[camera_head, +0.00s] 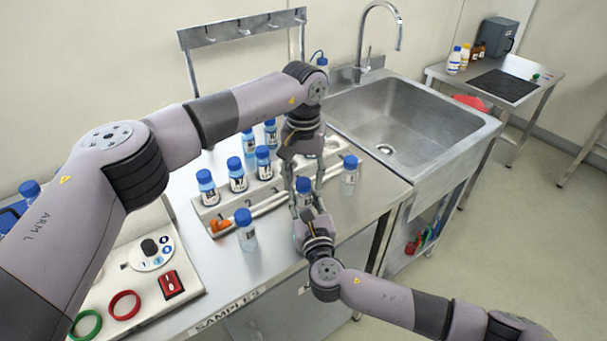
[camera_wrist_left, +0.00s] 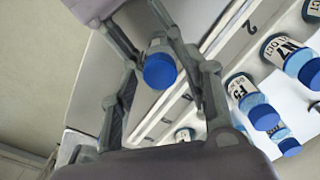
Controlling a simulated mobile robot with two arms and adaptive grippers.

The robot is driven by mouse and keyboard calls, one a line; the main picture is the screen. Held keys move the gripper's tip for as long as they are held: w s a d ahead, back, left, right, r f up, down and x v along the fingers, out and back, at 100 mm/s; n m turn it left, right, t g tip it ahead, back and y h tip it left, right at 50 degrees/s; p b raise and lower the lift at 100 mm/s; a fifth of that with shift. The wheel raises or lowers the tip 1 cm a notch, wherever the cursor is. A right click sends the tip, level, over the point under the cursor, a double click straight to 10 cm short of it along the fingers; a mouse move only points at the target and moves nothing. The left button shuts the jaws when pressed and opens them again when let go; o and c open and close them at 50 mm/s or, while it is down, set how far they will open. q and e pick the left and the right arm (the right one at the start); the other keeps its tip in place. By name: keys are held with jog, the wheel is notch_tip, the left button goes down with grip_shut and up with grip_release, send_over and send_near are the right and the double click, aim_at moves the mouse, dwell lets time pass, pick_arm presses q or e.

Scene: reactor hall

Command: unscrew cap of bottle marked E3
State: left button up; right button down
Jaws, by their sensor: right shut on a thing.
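A small bottle with a blue cap (camera_head: 304,185) stands upright between my two grippers; its marking cannot be read. My right gripper (camera_head: 307,208) is shut on this bottle from the front. My left gripper (camera_head: 303,183) points down from above, with its fingers apart on either side of the blue cap. In the left wrist view the blue cap (camera_wrist_left: 160,71) sits between the open fingers of my left gripper (camera_wrist_left: 157,65), with a gap on both sides. No mark E3 is readable in either view.
A white rack (camera_head: 212,213) holds several blue-capped bottles, one marked N7 (camera_wrist_left: 282,50). A loose bottle (camera_head: 246,230) stands in front, another (camera_head: 349,175) to the right. A sink (camera_head: 405,120) lies right. Red (camera_head: 124,305) and green rings lie front left.

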pick_arm(q)
grip_shut()
dwell(0.3)
